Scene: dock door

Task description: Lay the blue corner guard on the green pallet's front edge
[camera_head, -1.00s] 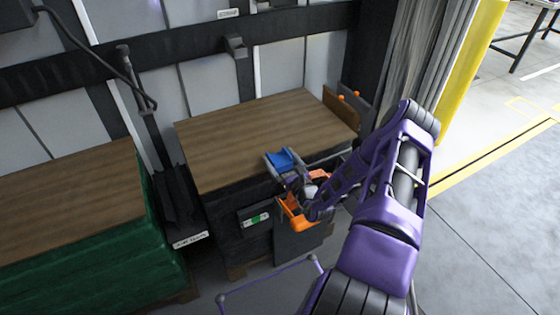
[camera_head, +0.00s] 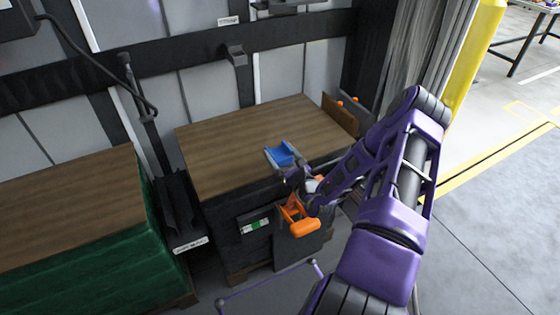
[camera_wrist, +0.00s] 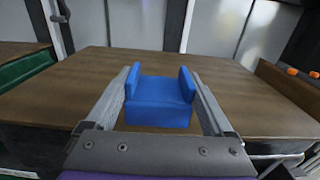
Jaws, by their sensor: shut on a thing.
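The blue corner guard (camera_head: 280,153) is between the fingers of my gripper (camera_head: 284,157), which is shut on it. In the wrist view the guard (camera_wrist: 160,98) has a flat middle and two raised sides, with my grey fingers along them. It shows over the front part of the middle stack's wooden top (camera_head: 235,140); I cannot tell whether it touches. The green-wrapped pallet (camera_head: 100,245) stands at the left with a wooden top and front edge. Its corner also shows in the wrist view (camera_wrist: 25,68).
The middle stack is black-wrapped (camera_head: 225,215), with a small green-marked label (camera_head: 254,226) on its front. A dark upright post (camera_head: 172,205) stands in the gap between the stacks. A brown board (camera_head: 340,112) stands at its right end. Open floor (camera_head: 480,230) lies right.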

